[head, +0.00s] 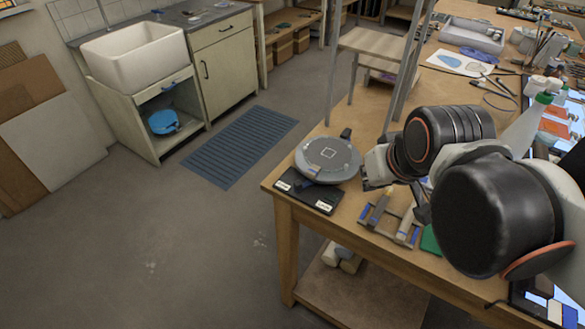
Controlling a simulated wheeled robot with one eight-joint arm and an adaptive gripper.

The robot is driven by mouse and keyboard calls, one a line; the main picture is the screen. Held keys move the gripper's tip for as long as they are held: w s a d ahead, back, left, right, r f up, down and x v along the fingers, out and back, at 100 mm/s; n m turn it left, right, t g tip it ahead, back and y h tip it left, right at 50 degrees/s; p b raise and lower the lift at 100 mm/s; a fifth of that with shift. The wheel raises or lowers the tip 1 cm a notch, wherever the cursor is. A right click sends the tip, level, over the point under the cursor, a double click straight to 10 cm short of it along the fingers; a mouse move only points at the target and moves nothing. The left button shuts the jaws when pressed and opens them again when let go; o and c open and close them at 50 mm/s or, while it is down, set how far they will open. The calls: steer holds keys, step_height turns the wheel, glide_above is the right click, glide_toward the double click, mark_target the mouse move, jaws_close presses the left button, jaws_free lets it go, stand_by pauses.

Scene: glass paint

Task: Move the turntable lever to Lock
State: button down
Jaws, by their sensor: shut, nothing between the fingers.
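The turntable (328,156) is a round grey disc with a square mark on top, at the near left corner of the wooden table. A black base plate (312,197) sticks out in front of it, with a small white label at each end; their text is too small to read. A small dark piece (305,184) between the labels, under the disc's front edge, looks like the lever; its exact position is unclear. My gripper (368,181) is low beside the disc's right edge, shut and empty. My arm partly hides it, and I cannot tell whether it touches the turntable.
A tool rack (391,216) with several handled tools lies right of the turntable, close to my arm. A grey metal-legged stand (377,45) rises behind. A black knob (346,133) is at the disc's back. Open floor (165,240) lies left of the table.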

steer(key=w+a+r+n+p, duration=0.1)
steer(key=w+a+p, duration=0.15)
steer(key=w, duration=0.25)
steer(key=n+g+p, duration=0.3)
glide_above(305, 183)
steer(key=d, duration=0.1)
step_height(305, 183, down, 3)
steer(key=shift+y, duration=0.7)
steer(key=a+f, duration=0.1)
steer(key=w+a, duration=0.1)
steer(key=a, duration=0.1)
steer(key=w+a+f+b, duration=0.1)
steer(key=shift+a+f, duration=0.35)
steer(key=b+x, duration=0.2)
steer(key=x, duration=0.8)
steer(key=shift+f+b, duration=0.25)
steer(key=shift+b, duration=0.15)
steer(key=s, duration=0.1)
steer(key=s+d, duration=0.1)
steer(key=s, duration=0.1)
steer(key=shift+d+r, duration=0.25)
steer(key=shift+s+d, duration=0.15)
steer(key=shift+s, duration=0.2)
